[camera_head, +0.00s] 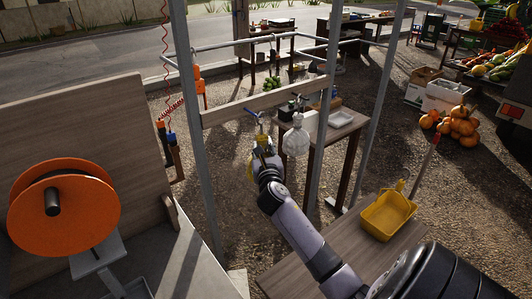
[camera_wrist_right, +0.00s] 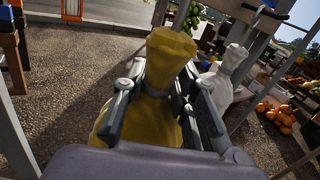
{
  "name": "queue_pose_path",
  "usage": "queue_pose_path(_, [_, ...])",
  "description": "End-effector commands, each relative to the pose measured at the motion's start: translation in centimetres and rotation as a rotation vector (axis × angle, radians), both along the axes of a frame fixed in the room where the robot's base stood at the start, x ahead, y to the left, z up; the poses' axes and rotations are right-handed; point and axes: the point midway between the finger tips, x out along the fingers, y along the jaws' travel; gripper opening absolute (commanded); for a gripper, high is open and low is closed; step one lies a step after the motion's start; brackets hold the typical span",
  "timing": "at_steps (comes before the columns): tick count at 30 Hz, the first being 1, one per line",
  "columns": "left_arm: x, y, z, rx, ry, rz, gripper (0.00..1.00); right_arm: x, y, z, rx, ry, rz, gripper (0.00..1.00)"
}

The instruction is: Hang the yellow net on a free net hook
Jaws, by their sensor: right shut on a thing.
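My right gripper (camera_head: 265,149) is raised in front of the wooden hook rail (camera_head: 262,101), just below a blue net hook (camera_head: 251,112). In the right wrist view its fingers (camera_wrist_right: 166,88) are shut around the neck of the yellow net (camera_wrist_right: 172,44). The net's gathered top sticks up above the fingers, and its body is partly hidden behind them. In the head view only a little yellow shows beside the gripper. A white net (camera_head: 296,139) hangs from the rail just right of the gripper; it also shows in the wrist view (camera_wrist_right: 232,66). My left gripper is out of view.
Grey metal posts (camera_head: 195,130) frame the rail. An orange reel (camera_head: 64,208) stands at the left. A yellow basket (camera_head: 387,216) sits on a low wooden table at the lower right. A table with white trays (camera_head: 340,119) stands behind the rail.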

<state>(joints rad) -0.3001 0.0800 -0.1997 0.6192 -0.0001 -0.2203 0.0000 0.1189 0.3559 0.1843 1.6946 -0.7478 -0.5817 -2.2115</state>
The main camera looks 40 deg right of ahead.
Motion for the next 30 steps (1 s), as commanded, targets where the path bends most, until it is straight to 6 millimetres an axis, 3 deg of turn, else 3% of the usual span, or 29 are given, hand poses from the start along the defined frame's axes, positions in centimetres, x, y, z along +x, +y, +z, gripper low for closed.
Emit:
queue_pose_path(18, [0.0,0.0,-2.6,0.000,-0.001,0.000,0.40,3.5,-0.4,0.0,-0.002,-0.006,0.001,0.00])
queue_pose_path(30, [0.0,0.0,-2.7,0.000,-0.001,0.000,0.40,4.7,-0.5,-0.6,-0.004,-0.005,0.001,0.00])
